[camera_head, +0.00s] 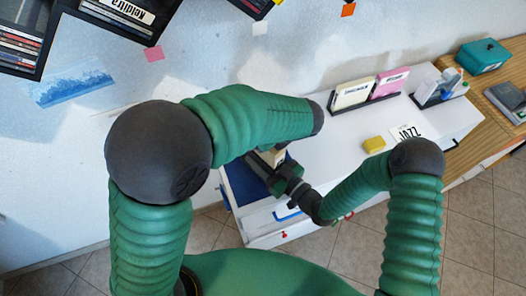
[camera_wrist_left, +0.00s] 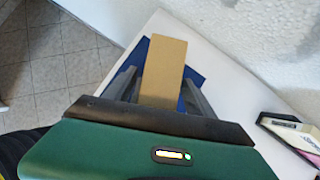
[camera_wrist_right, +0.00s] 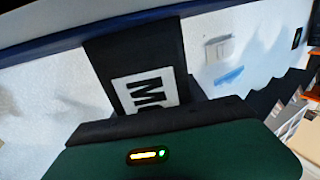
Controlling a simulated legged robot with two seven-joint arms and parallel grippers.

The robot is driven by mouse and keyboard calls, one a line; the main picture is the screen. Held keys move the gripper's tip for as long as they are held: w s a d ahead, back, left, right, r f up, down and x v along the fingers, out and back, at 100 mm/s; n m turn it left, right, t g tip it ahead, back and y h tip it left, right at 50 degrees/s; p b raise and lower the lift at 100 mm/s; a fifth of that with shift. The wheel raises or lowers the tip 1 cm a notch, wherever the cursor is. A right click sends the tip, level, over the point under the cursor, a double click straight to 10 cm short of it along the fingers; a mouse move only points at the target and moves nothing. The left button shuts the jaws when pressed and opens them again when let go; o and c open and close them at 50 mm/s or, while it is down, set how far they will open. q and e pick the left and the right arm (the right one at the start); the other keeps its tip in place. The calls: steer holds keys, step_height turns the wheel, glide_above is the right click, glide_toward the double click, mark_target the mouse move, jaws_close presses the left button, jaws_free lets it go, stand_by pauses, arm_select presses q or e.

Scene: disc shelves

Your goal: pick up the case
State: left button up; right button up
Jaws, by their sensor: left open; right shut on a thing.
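A dark case with a white label marked "M" (camera_wrist_right: 150,92) fills the space in front of my right gripper in the right wrist view. My right gripper (camera_head: 266,170) is shut on it, at the left end of the white cabinet, by the blue mat (camera_head: 243,184). In the left wrist view a tan, flat-faced piece (camera_wrist_left: 163,70) lies between the spread fingers of my left gripper (camera_wrist_left: 158,90), over the blue mat. I cannot tell whether it belongs to the same case. My left gripper is open; in the head view my arm hides it.
The white cabinet top (camera_head: 335,152) holds upright cream (camera_head: 352,93) and pink (camera_head: 390,82) cases, a yellow block (camera_head: 374,144) and a "JAZZ" card (camera_head: 406,133). A green box (camera_head: 482,56) stands on the wooden table at right. Dark wall shelves (camera_head: 122,16) hang at upper left.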

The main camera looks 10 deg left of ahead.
arm_select(q)
jaws_close()
steer(key=shift+r, duration=0.1)
stand_by(0.5)
step_height(320, 180, up, 10)
steer(key=shift+r, duration=0.1)
arm_select(e)
steer(key=o, duration=1.4)
steer(key=shift+o, duration=0.2)
steer(key=shift+s, duration=0.1)
